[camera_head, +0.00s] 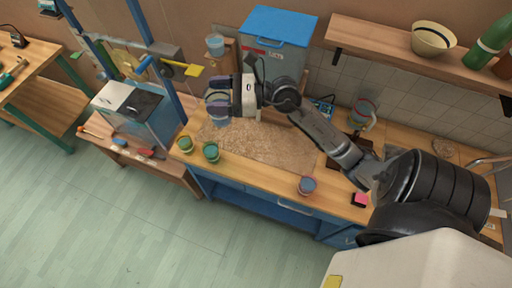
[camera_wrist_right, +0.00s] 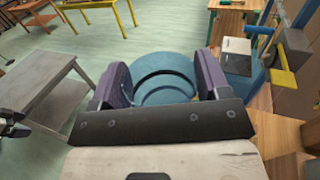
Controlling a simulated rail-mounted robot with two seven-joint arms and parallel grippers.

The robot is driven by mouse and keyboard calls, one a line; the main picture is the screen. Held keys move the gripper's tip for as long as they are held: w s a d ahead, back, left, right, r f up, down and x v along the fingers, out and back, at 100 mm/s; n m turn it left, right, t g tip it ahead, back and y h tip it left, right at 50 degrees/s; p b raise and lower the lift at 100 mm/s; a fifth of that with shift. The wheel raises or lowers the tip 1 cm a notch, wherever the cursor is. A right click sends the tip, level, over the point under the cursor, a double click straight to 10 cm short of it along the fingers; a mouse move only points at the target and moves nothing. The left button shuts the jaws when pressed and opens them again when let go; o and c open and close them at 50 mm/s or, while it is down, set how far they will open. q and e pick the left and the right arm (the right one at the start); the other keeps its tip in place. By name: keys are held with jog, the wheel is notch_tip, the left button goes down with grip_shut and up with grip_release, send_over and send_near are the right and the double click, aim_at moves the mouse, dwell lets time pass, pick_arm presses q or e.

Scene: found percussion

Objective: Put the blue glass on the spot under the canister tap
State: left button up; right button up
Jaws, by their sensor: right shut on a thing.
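My right gripper (camera_head: 218,104) is shut on the blue glass (camera_head: 221,122), holding it above the left part of the worktop. In the right wrist view the glass (camera_wrist_right: 165,78) shows as a round blue shape between the two purple fingers (camera_wrist_right: 160,88); the fingers hide its sides. A canister (camera_head: 275,50) with a blue lid and a red label stands at the back, behind my gripper. I cannot make out its tap or the spot under it; my right arm covers part of that area.
Two green glasses (camera_head: 211,151) (camera_head: 185,144) stand at the worktop's front left, and a reddish-blue glass (camera_head: 307,185) farther right. A pale blue cup (camera_head: 215,44) sits left of the canister. A jug (camera_head: 363,113) stands by the wall. The brown mat (camera_head: 260,145) looks clear.

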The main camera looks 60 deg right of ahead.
jog(key=s+d+f+m+t+h+b, duration=0.1)
jog(key=s+d+f+m+h+b, duration=0.25)
jog(key=s+d+f+b, duration=0.6)
jog(key=s+d+f+m+t+h+b, duration=0.15)
jog(key=d+f+h+b, duration=0.4)
jog(key=f, duration=0.85)
jog(key=s+d+f+m+h+b, duration=0.35)
jog(key=s+d+f+b, duration=0.35)
jog(key=f, duration=0.5)
jog(key=shift+h, duration=0.25)
jog(key=shift+w+a+p, duration=0.35)
jog(key=shift+w+p, duration=1.3)
jog(key=shift+w, duration=1.35)
jog(key=shift+w+a+p, duration=0.3)
jog(key=shift+w+p, duration=1.3)
jog(key=shift+w, duration=1.4)
jog(key=shift+w+a+p, duration=0.35)
jog(key=shift+w+p, duration=1.3)
jog(key=shift+w, duration=1.35)
notch_tip(320, 180, down, 4)
jog(key=shift+r+b, duration=0.15)
jog(key=shift+b, duration=1.1)
